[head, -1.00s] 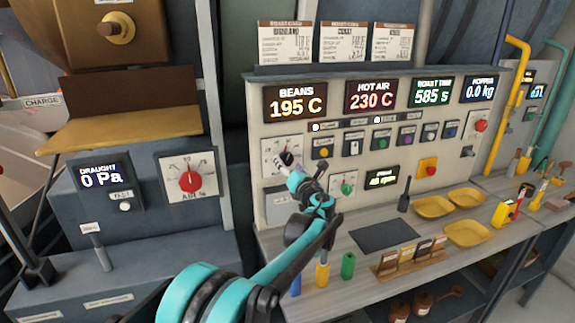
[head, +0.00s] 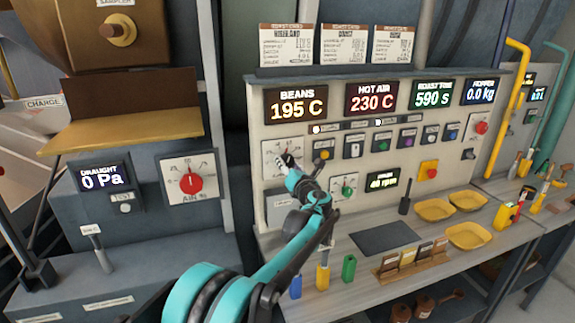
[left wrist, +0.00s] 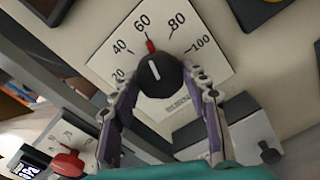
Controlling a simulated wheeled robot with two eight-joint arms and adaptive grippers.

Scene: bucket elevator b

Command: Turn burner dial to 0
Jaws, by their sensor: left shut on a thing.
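The burner dial is a black knob with a white line (left wrist: 158,76) on a white scale plate (left wrist: 115,60), which shows numbers from 20 to 100. A red mark sits by the knob's upper edge, and the white line points roughly towards 60. My left gripper (left wrist: 162,80) has one finger on each side of the knob and is shut on it. In the head view, my left gripper (head: 288,163) is at the scale plate (head: 272,148) on the control panel's left side and mostly hides the knob. My right gripper is not in view.
The panel (head: 262,190) has several displays, buttons and a green knob (head: 347,189) right of my gripper. Left of it stands a red air dial (head: 190,184). The bench (head: 345,278) below holds yellow trays (head: 434,209) and coloured tools.

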